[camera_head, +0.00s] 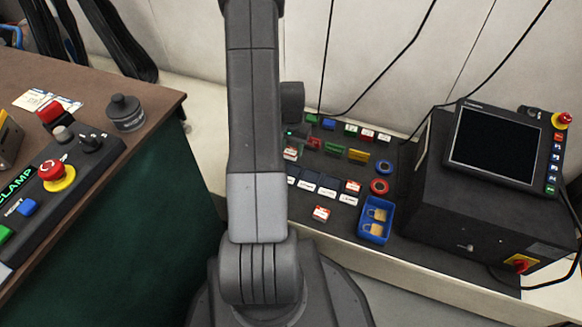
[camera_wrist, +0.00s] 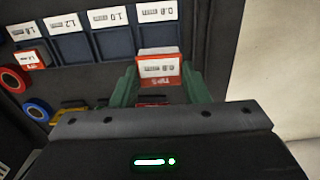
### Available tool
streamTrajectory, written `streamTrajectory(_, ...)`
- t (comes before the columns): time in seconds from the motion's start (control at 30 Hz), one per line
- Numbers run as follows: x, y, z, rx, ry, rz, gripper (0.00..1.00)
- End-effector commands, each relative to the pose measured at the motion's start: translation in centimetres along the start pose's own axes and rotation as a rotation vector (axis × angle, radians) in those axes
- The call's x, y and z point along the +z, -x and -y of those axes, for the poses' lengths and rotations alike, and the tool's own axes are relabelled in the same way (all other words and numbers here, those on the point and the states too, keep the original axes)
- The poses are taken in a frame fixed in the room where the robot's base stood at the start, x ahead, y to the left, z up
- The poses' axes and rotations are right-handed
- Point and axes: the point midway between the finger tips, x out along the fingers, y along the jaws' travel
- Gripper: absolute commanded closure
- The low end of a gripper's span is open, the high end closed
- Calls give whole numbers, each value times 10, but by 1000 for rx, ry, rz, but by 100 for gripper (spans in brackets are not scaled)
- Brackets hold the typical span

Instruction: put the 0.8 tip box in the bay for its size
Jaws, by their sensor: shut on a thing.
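My gripper (camera_wrist: 160,72) is shut on the 0.8 tip box (camera_wrist: 158,67), a small red and white box, in the wrist view. The box is between the two green fingers, just short of the bay labelled 0.8 (camera_wrist: 158,38). That bay looks empty, though the box covers its near edge. I cannot tell how high the box is above the panel. In the head view the arm hides most of the gripper; a red and white box (camera_head: 291,153), apparently the held one, shows beside the arm. The 1.0 bay (camera_wrist: 113,42) and 1.2 bay (camera_wrist: 73,47) look empty.
Another (camera_head: 321,213) lies in front of the bay labels. A blue tray (camera_head: 363,232), red ring (camera_head: 379,187) and blue ring (camera_head: 384,167) are to the right. A black console (camera_head: 455,195) stands beyond them.

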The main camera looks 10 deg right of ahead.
Motion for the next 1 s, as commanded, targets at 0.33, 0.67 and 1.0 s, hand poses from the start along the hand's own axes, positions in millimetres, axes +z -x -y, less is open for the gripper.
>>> streamTrajectory(0.33, 0, -52, 0, 1, 2, 1, 83)
streamTrajectory(0.67, 0, -76, 1, 0, 3, -1, 83)
streamTrajectory(1.0, 0, -79, 1, 0, 3, 0, 39)
